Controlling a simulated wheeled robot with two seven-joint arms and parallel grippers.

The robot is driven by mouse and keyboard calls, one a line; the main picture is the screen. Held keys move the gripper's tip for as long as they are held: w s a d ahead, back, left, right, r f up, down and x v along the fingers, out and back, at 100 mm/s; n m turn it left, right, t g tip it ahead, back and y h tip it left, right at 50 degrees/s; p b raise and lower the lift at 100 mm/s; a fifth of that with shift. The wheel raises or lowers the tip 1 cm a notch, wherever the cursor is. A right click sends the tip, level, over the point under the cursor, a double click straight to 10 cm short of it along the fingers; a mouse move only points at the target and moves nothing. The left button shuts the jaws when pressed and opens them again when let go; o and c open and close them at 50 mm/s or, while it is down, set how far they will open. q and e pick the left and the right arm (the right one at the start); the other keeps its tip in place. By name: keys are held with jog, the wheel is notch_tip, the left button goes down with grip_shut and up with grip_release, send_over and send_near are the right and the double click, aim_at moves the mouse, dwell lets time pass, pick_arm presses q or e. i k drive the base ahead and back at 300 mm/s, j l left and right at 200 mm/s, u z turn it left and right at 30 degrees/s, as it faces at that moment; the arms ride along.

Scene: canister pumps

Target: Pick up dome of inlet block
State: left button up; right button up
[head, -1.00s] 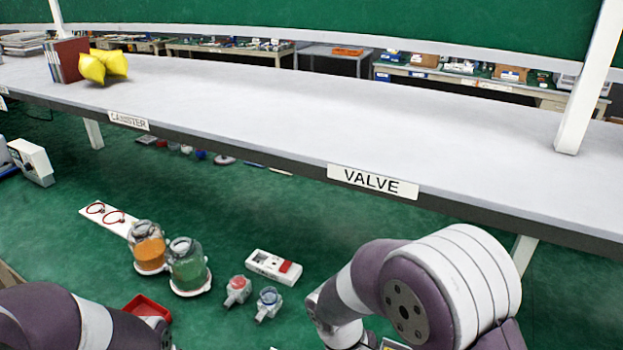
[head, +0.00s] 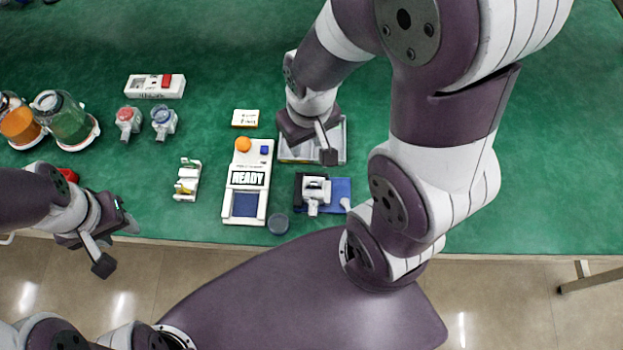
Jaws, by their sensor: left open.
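A small round dark-teal piece (head: 278,223), which may be the dome, lies on the green table near the front edge. Right of it, a white fitting (head: 316,190) sits at a black holder beside a blue pad; I cannot tell whether this is the inlet block. Another small white block with yellow parts (head: 188,180) stands left of the READY device. My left gripper (head: 117,245) is open and empty at the table's front edge on the left, apart from these pieces. My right gripper (head: 325,150) hangs over a shallow metal tray; its jaw gap is not clear.
The white READY device (head: 244,190) stands mid-table. A green canister (head: 66,120) stands far left. The right side of the table is clear.

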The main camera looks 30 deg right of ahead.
aim_at(278, 224)
jog(key=k+l, duration=0.4)
jog(key=l+z, duration=0.2)
jog(key=z, duration=0.7)
jog(key=k+l, duration=0.05)
